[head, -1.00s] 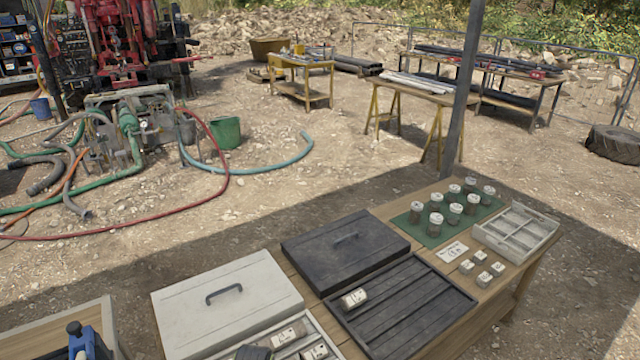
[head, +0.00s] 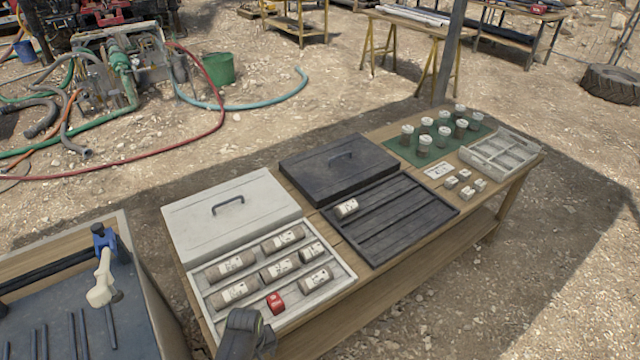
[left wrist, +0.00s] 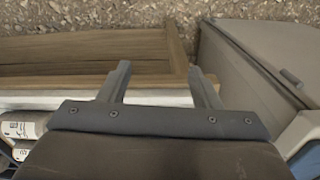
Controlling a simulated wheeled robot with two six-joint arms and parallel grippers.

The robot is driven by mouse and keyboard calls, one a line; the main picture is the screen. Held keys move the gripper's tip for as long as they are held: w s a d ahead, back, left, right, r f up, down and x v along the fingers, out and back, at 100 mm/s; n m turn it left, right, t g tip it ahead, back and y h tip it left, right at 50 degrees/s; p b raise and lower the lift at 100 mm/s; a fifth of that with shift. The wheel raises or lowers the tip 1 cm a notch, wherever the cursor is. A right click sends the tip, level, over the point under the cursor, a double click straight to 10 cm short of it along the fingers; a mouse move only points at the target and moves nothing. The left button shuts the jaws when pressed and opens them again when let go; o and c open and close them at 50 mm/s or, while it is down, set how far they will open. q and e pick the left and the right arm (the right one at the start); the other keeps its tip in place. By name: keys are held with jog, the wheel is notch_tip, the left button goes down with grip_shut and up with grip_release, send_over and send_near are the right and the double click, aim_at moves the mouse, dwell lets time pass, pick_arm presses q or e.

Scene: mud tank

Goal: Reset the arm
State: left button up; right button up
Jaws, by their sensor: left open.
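My left gripper (left wrist: 160,71) is open and empty in the left wrist view, its two fingers apart over the edge of a wooden table. In the head view its dark wrist part (head: 244,335) shows at the bottom, in front of the near edge of the white core tray (head: 345,285). The tray holds several labelled core samples (head: 281,268) and a red block (head: 275,303). Its grey-white lid (head: 235,235) lies behind it. My right gripper is not in view.
A dark tray (head: 400,245) with one core stands to the right, its dark lid (head: 340,180) behind. Sample jars (head: 425,143) stand on a green mat. At left is a bench (head: 60,310) with rods and a blue-and-cream tool (head: 103,270). Open ground lies right.

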pick_arm(q)
jog(key=s+a+f+m+b, duration=0.2)
jog(key=s+a+f+b, duration=0.2)
jog(key=s+f, duration=0.7)
jog(key=s+a+f+m+b, duration=0.1)
jog(key=s+a+f+b, duration=0.35)
jog(key=s+f, duration=0.6)
jog(key=s+a+f+m+b, duration=0.1)
jog(key=s+a+f, duration=0.2)
jog(key=s+f, duration=0.2)
jog(key=s+a+f+m+t+y+b, duration=0.1)
jog(key=s+a+f+b, duration=0.1)
jog(key=s+f, duration=0.3)
jog(key=s+a, duration=0.1)
jog(key=s, duration=0.3)
